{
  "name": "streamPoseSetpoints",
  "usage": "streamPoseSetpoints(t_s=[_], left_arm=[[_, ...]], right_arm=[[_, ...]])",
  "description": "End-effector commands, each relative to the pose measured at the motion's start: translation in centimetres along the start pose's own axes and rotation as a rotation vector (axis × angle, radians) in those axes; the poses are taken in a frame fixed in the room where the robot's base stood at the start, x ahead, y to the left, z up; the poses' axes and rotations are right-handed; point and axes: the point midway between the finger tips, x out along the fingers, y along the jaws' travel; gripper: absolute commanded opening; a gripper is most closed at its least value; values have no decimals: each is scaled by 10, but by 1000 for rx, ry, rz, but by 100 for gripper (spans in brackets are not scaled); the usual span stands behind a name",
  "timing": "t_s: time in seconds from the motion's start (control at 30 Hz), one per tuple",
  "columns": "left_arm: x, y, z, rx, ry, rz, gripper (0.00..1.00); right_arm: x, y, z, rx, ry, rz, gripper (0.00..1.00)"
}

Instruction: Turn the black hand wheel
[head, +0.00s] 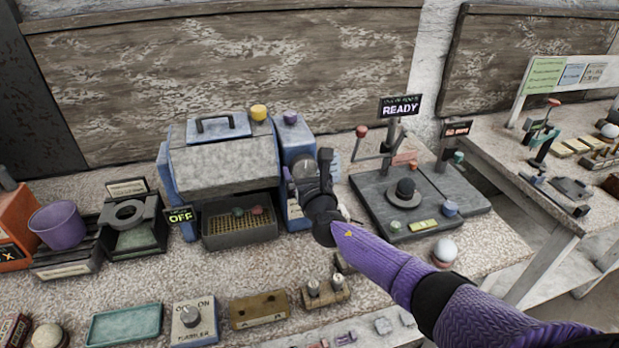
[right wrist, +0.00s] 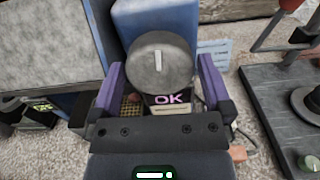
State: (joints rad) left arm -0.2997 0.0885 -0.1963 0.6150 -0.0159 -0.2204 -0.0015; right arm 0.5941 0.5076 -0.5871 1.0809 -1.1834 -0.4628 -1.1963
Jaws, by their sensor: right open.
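The hand wheel (right wrist: 160,58) is a dark grey round disc with a pale index line, in front of the blue machine housing in the right wrist view. In the head view my right gripper (head: 312,172) is at the machine's right side and largely hides the wheel. My right gripper (right wrist: 161,76) is open, its two purple fingers on either side of the wheel's lower part. I cannot tell whether they touch it. An "OK" sign (right wrist: 168,98) shows just below the wheel. My left gripper is not in view.
The blue machine (head: 225,155) has an open tray (head: 240,232) in front and an "OFF" sign at left. A dark plate (head: 375,195) with a domed black piece (head: 405,192) and a "READY" sign (head: 400,107) lies right. A white ball (head: 445,251) sits near my right arm.

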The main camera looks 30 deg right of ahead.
Motion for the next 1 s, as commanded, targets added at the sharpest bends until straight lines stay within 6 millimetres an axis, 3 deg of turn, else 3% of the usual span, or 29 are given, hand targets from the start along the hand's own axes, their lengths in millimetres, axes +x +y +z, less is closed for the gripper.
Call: streamPoseSetpoints(t_s=[0.03, 0.17, 0.4, 1.0], left_arm=[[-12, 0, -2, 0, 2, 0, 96], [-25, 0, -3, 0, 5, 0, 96], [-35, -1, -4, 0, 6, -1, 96], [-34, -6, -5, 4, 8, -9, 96]], right_arm=[[-10, 0, 6, 0, 2, 1, 100], [-38, 0, 6, 1, 2, 2, 100], [-80, 0, 2, -1, 1, 1, 100], [-85, 0, 1, 1, 0, 0, 100]])
